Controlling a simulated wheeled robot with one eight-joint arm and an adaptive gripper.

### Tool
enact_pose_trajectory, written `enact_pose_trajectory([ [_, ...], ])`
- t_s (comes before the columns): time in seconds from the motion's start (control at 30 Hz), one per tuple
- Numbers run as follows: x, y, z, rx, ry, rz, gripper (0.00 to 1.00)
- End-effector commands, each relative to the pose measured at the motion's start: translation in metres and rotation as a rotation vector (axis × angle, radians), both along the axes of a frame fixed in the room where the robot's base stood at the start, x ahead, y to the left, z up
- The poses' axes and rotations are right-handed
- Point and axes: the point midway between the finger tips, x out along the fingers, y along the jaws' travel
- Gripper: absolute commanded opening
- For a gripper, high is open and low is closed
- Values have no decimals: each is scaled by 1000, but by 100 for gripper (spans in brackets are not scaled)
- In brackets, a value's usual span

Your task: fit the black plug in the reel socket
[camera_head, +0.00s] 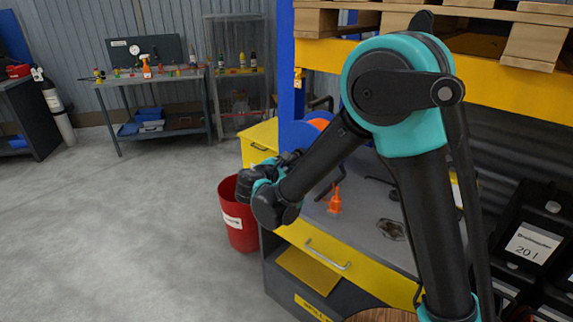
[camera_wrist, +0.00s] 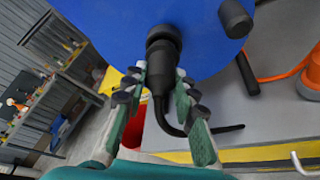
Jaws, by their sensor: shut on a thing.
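The blue reel (camera_wrist: 110,25) fills the top of the wrist view. In the head view the reel (camera_head: 347,172) stands on the workbench, partly behind my arm. My gripper (camera_wrist: 162,82) is shut on the black plug (camera_wrist: 161,58), with a finger on each side. The plug points at the reel's face, and its top end meets a dark round part (camera_wrist: 163,34) there. I cannot tell whether that part is the socket or how deep the plug sits. A black cable (camera_wrist: 170,128) bends from the plug to the right. In the head view the plug is hidden.
A black knob (camera_wrist: 235,18) sticks out from the reel, right of the plug. An orange cone-like object (camera_head: 335,203) stands on the grey bench top (camera_head: 366,215). A red bin (camera_head: 239,228) stands left of the bench. Open floor (camera_head: 120,240) lies further left.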

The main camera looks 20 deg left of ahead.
Motion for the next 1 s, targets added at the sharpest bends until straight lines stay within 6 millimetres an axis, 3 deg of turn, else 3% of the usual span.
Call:
enact_pose_trajectory([
  [1.0, 13, -5, 0, 0, 0, 0, 0],
])
